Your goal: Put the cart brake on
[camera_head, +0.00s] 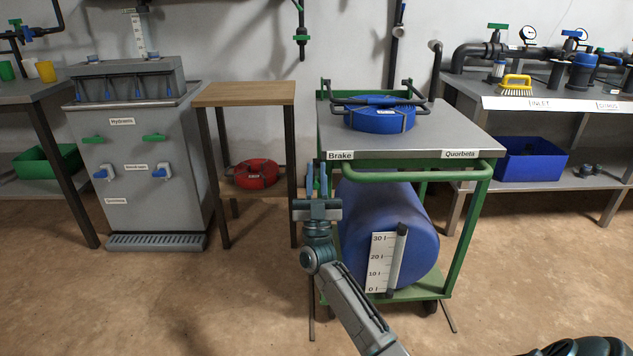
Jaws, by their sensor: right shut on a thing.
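The green-framed cart (484,172) stands right of the middle, with a grey top. A "Brake" label (340,155) is on the left of its front edge and a "Quorbeta" label (461,154) on the right. My right gripper (316,182) is at the cart's front left corner, just below and left of the "Brake" label. It is shut on what seems to be the brake lever, which is mostly hidden by the gripper, so its angle cannot be told. My left gripper is not in view.
A blue tank (415,225) with a scale lies in the cart, and a blue hose coil (382,120) lies on top. A wooden-topped table (245,92) and a grey dispenser (150,205) stand left. A workbench (560,104) stands right. The front floor is clear.

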